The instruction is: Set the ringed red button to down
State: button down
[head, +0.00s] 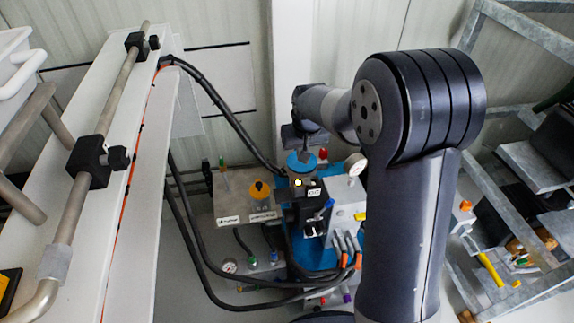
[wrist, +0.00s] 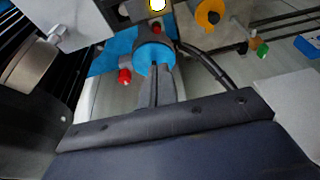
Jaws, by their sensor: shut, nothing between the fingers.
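In the wrist view a red knob (wrist: 125,76) sits left of a round blue part (wrist: 154,54). A smaller red spot (wrist: 155,29) lies just beyond the blue part. I cannot make out a ring around either, nor tell whether either is up or down. In the head view a red knob (head: 323,153) shows right of the blue disc (head: 302,161). My gripper (wrist: 155,68) is shut and empty, its fingers pointing at the blue part; whether they touch it is unclear. In the head view the fingers are hard to make out.
A grey box with an orange knob (head: 260,191) stands left of the blue unit. A yellow light (head: 298,183), a gauge (head: 355,165) and a blue lever (head: 330,203) are close by. Black hoses (head: 205,270) loop around. A metal rack (head: 520,180) stands right.

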aim_at(299, 172)
jog(key=x, duration=0.4)
jog(key=b+x, duration=0.1)
jog(key=x, duration=0.3)
jog(key=s+b+x, duration=0.1)
jog(key=x, duration=0.3)
jog(key=shift+d+f, duration=0.15)
jog(key=shift+f, duration=0.65)
jog(key=shift+f+b, duration=1.05)
jog(key=shift+f, duration=0.35)
jog(key=shift+s, duration=0.1)
notch_tip(299, 172, up, 5)
jog(key=p, duration=0.3)
jog(key=shift+r, duration=0.2)
jog(key=p+v, duration=0.1)
jog(key=v, duration=0.7)
jog(key=shift+r, duration=0.35)
